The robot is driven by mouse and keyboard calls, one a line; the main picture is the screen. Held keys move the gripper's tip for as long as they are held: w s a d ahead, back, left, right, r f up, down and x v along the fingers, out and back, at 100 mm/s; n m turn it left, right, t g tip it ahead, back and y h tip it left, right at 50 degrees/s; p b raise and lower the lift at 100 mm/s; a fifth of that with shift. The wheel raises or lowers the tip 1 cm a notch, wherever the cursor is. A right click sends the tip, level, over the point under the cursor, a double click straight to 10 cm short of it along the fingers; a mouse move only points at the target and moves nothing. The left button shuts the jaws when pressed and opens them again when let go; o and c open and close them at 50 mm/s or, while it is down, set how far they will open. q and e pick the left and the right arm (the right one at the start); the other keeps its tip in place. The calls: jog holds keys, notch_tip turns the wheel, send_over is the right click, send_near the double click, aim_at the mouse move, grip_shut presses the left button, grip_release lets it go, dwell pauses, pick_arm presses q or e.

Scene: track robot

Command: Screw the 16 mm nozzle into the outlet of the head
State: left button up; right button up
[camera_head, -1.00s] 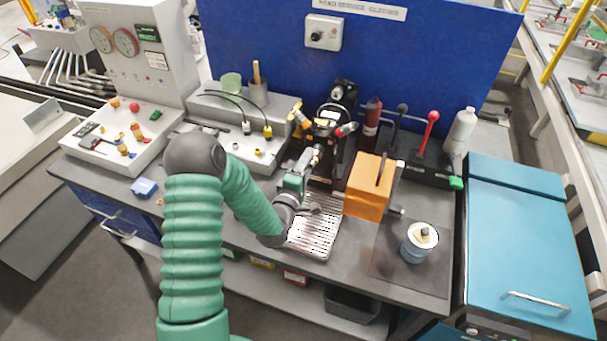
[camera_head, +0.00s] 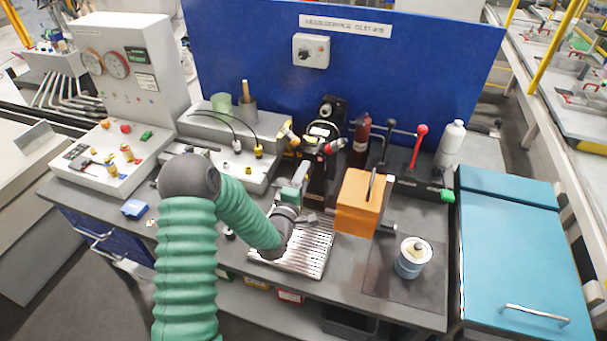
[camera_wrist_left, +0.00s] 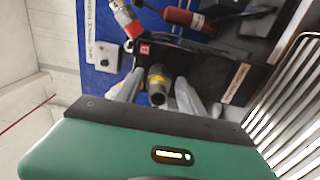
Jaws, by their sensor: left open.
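The black head (camera_head: 320,133) sits in a fixture at the back middle of the bench, with yellow and red tipped fittings at its sides. My left gripper (camera_head: 302,172) is in front of and below it, over the back of the slatted tray. In the left wrist view the two grey fingers (camera_wrist_left: 158,98) are spread apart. A short metal cylinder with a yellow band, which looks like the nozzle (camera_wrist_left: 157,82), shows end-on between them. I cannot tell whether it is seated in the outlet, which is hidden. My right gripper is not in view.
The slatted metal tray (camera_head: 312,255) lies under my left arm. An orange block (camera_head: 357,208) stands just right of it, with a blue-grey can (camera_head: 410,262) farther right. A red-knobbed lever (camera_head: 420,140) and white bottle (camera_head: 452,140) stand behind.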

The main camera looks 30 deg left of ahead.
pick_arm(q)
jog(key=shift+s+d+r, duration=0.15)
jog(key=shift+s+d, duration=0.2)
jog(key=shift+d, duration=0.05)
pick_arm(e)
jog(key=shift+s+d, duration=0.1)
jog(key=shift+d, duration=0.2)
pick_arm(q)
jog(key=shift+a, duration=0.15)
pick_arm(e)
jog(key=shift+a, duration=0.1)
pick_arm(q)
jog(key=shift+a, duration=0.35)
jog(key=n, duration=0.3)
jog(key=shift+d, duration=0.1)
jog(key=n+p, duration=0.1)
jog(key=n, duration=0.5)
jog(key=shift+d, duration=0.2)
jog(key=shift+f+n, duration=0.2)
jog(key=shift+n, duration=1.4)
jog(key=shift+a, duration=0.2)
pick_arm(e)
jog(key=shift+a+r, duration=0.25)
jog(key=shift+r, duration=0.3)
